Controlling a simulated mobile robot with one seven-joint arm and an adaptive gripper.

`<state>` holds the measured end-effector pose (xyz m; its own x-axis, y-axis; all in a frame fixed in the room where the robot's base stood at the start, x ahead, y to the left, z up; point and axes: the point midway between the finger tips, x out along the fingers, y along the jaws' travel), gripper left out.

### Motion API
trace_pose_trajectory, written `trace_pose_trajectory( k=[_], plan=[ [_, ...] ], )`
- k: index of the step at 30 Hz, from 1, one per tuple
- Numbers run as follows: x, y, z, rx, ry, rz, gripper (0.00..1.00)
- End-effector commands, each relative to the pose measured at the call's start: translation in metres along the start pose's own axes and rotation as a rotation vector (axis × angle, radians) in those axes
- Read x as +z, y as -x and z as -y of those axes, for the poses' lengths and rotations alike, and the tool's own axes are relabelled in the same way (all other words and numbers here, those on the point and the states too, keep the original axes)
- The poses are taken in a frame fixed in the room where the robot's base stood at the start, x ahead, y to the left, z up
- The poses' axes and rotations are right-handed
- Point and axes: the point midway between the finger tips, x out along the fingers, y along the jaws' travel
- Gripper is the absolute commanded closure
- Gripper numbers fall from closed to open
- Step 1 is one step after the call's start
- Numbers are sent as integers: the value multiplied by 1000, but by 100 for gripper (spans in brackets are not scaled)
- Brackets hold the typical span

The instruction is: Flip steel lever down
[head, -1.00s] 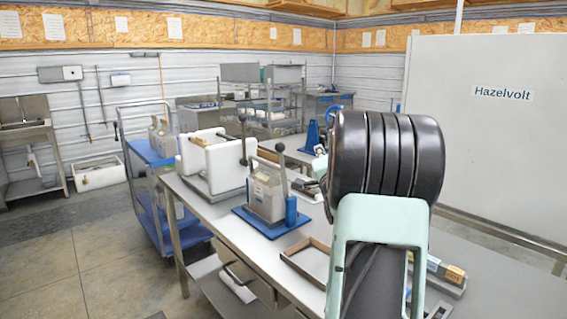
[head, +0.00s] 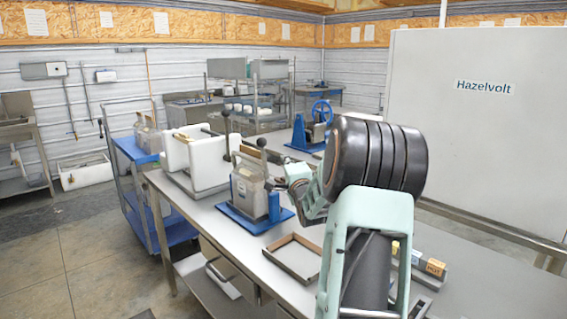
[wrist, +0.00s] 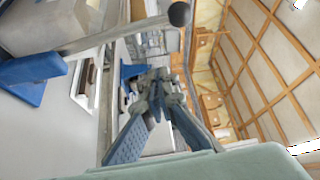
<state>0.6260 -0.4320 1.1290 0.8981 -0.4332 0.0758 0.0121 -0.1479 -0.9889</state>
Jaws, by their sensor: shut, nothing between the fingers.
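The hopper (head: 248,190) is a grey box on a blue base plate on the bench. A steel lever with a black ball knob (head: 261,142) stands roughly upright at its right side, above a blue post (head: 274,206). In the wrist view the steel lever (wrist: 120,36) runs from a blue bracket (wrist: 32,68) to its black knob (wrist: 180,13). My gripper (wrist: 158,78) is shut and empty, its tips close together and apart from the lever in the picture. In the head view my gripper (head: 277,160) is just right of the lever, partly hidden; contact cannot be told.
A white box (head: 195,160) stands behind the hopper, with another black-knobbed lever (head: 226,132) between them. An empty shallow tray (head: 294,256) lies in front on the bench. Small blocks (head: 432,268) lie at right. A blue cart (head: 140,165) stands at left.

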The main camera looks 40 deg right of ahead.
Motion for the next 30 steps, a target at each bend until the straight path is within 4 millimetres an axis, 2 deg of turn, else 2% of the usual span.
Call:
trace_pose_trajectory(
  k=[9,15,18,21,30],
  plan=[
    [1,-52,0,-1,0,1,100],
    [3,-78,0,0,0,2,100],
    [20,-69,1,0,0,3,100],
    [30,-66,0,1,0,1,100],
    [38,-62,0,0,1,-1,100]
  ],
)
